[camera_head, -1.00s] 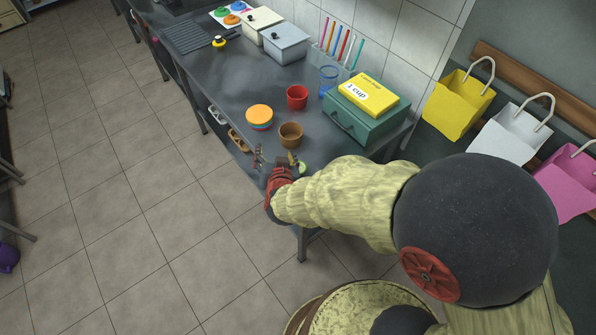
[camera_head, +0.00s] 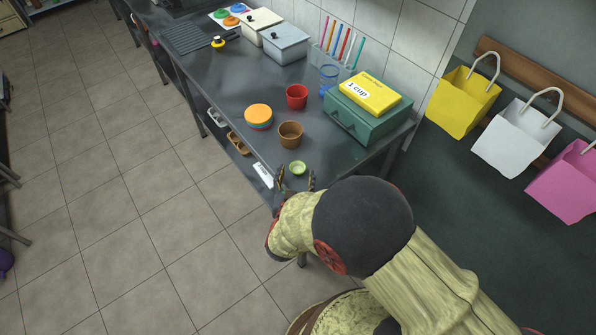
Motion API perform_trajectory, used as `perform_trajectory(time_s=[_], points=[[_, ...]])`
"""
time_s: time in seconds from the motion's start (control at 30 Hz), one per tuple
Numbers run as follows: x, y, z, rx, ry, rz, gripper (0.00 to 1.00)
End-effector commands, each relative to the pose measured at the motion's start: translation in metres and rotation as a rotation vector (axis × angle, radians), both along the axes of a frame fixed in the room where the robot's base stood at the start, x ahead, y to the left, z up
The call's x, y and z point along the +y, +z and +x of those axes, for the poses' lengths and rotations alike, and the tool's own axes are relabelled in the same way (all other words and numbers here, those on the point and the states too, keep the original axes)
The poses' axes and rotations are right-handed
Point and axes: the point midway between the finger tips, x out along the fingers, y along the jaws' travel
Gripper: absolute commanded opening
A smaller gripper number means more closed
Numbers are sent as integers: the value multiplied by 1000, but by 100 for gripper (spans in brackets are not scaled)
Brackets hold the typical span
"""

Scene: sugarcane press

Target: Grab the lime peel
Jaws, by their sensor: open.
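The lime peel (camera_head: 298,168) is a small green cup-like half near the front end of the dark metal counter (camera_head: 222,110), just in front of the brown cup. My gripper (camera_head: 296,176) is at the counter's near edge with its two fingers apart, pointing away from me. The lime peel shows between and slightly beyond the fingertips. I cannot tell whether a finger touches it. My arm hides the base of the gripper.
A brown cup (camera_head: 291,134), a red cup (camera_head: 297,96) and an orange-topped round stack (camera_head: 258,116) stand close beyond. A green box (camera_head: 366,122) with a yellow "1 cup" box (camera_head: 370,93) stands at right. Bags (camera_head: 463,101) hang on the right wall.

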Motion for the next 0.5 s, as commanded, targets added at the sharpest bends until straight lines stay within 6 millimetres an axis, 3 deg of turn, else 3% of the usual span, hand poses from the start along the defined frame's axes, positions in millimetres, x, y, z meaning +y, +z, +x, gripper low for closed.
perform_trajectory(time_s=[0.17, 0.4, 0.5], points=[[-4, -7, 17, 0, -1, -1, 62], [-3, -7, 19, 1, 2, -1, 62], [-3, -7, 19, 1, 2, -1, 58]])
